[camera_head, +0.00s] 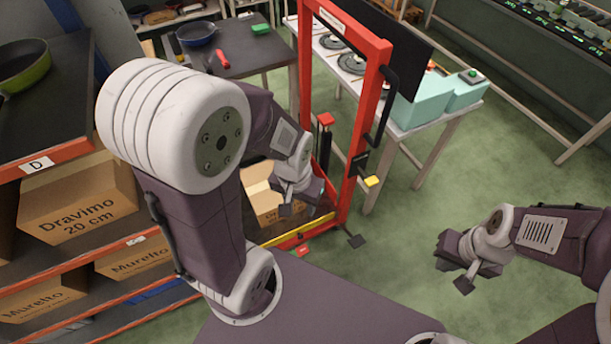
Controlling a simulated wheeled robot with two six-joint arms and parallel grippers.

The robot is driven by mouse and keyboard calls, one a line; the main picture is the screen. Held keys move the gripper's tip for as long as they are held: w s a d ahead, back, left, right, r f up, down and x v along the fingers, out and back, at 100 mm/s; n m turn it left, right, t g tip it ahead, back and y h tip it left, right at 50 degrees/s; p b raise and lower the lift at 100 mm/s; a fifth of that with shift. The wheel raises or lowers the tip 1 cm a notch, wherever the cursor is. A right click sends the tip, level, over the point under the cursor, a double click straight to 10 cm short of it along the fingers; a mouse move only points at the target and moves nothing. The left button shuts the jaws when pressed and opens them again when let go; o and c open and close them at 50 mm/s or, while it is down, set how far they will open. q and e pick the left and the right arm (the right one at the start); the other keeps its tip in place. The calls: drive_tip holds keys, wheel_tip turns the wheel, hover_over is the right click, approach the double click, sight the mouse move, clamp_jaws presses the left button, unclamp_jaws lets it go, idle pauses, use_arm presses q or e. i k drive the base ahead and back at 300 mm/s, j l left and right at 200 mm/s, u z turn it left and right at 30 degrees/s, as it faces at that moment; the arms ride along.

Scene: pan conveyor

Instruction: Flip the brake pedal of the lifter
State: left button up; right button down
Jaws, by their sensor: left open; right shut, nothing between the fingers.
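The lifter (384,50) is a tall red frame standing upright in the middle of the view, with a black panel and a black handle on its right side. Low at its base are a small black pedal (356,241) on the right and a small red piece (303,251) on the left; I cannot tell which is the brake pedal or its position. My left gripper (300,208) is open and empty, in front of the lifter and overlapping the box there, above the pedals in the picture. My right gripper (464,275) is shut and empty, right of the lifter and apart from it.
An open cardboard box (265,212) sits at the lifter, partly hidden by my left arm. A shelf (70,140) with boxes and a green pan (24,66) fills the left. A dark table (250,60) and a work table (440,128) stand behind. Green floor is clear on the right.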

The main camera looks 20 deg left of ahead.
sight(303, 249)
drive_tip(key=k+j+u, duration=0.1)
drive_tip(key=k+u, duration=0.25)
drive_tip(key=k+j+u, duration=0.2)
drive_tip(key=u, duration=0.2)
drive_tip(key=i+l+u, duration=0.15)
drive_tip(key=i, duration=0.3)
drive_tip(key=i+l+u, duration=0.15)
drive_tip(key=i, duration=0.35)
